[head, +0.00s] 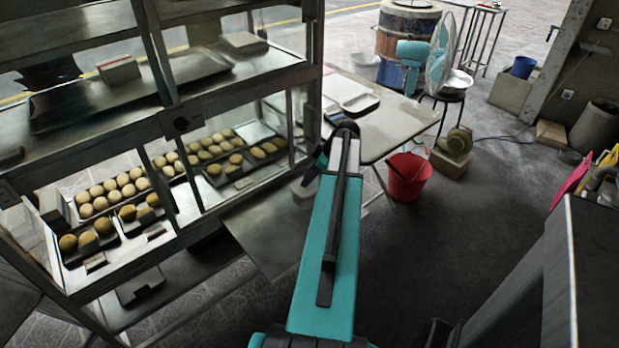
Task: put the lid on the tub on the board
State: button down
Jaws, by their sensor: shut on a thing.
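My teal arm reaches forward through the middle of the head view, and its far end bends down out of sight. I cannot make out my gripper or what is in it; the arm hides that area. A small dark and purple part shows beside the arm's far end, too small to identify. A pale rounded object (304,191) shows just left of the arm, low by the cabinet; I cannot tell whether it is the tub or the lid. I cannot make out the board for certain.
A glass cabinet (183,124) with trays of buns (110,192) fills the left. A folding table (400,128) with a white tray (352,95) stands beyond the arm. A red bucket (407,180) and a fan (438,55) stand right of it. Dark floor is clear at centre right.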

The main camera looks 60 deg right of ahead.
jog(key=c, duration=0.9)
grip_release()
jog(key=shift+c, duration=0.2)
jog(key=shift+r, duration=0.1)
jog(key=shift+r+p, duration=1.5)
jog(key=shift+r, duration=1.9)
jog(key=shift+c, duration=0.5)
grip_shut()
jog(key=shift+f+b, duration=1.85)
jog(key=shift+f, duration=1.15)
